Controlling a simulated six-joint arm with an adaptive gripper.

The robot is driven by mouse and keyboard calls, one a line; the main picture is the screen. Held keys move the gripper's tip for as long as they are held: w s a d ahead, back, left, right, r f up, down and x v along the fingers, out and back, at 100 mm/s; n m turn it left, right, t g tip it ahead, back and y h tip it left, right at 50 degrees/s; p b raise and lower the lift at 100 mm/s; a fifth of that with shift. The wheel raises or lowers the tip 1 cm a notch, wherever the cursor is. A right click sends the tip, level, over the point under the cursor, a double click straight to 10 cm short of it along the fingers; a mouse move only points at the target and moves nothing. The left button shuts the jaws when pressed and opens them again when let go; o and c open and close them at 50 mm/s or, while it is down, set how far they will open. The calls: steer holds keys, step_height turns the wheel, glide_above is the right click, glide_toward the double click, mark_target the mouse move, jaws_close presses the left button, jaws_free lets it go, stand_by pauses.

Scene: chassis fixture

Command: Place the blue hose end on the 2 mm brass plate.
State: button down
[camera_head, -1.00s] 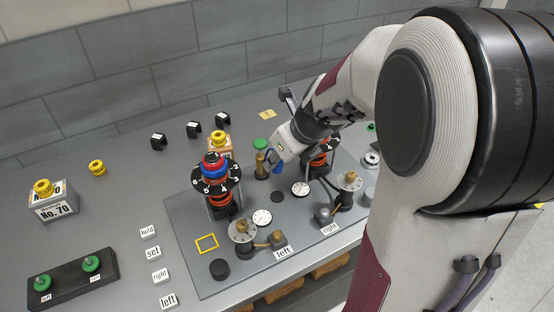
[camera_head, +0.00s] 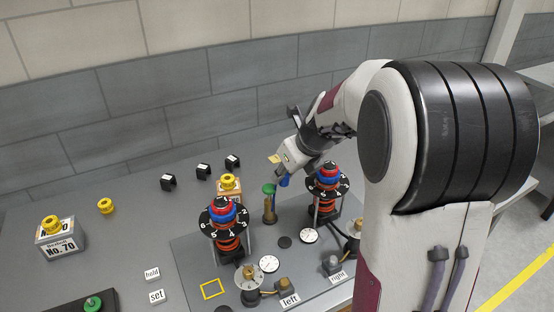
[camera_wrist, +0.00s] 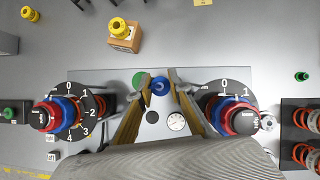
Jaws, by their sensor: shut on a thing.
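The blue hose end (camera_wrist: 160,86) is between the fingertips of my gripper (camera_wrist: 160,81) in the wrist view. My gripper is shut on it. In the head view the blue hose end (camera_head: 284,181) hangs below my gripper, beside and a little above the green-topped brass post (camera_head: 269,205). A small flat yellowish plate (camera_head: 274,158) lies on the table behind my gripper.
Two spring towers with numbered dials, left (camera_head: 226,219) and right (camera_head: 327,180), stand either side of the post. A yellow knob on a wooden block (camera_head: 229,187) and several black clips (camera_head: 203,171) stand behind. The back table around the plate looks clear.

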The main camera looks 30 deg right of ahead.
steer(key=w+d+f+m, duration=0.1)
steer(key=w+d, duration=0.2)
steer(key=w, duration=0.5)
steer(key=w+d+f+m+h, duration=0.1)
steer(key=w+d, duration=0.3)
steer(key=w, duration=0.5)
steer(key=w+d+f+m+h, duration=0.1)
steer(key=w+d, duration=0.3)
steer(key=w, duration=0.5)
steer(key=shift+w+f+m+g, duration=0.2)
steer(key=shift+w+m+g, duration=0.1)
steer(key=shift+m, duration=0.3)
steer(key=shift+d, duration=0.1)
steer(key=shift+f, duration=0.1)
glide_above(277, 158)
steer(key=shift+f, duration=3)
steer(key=shift+f, duration=0.1)
steer(key=shift+f, duration=1.75)
steer(key=shift+f, duration=0.2)
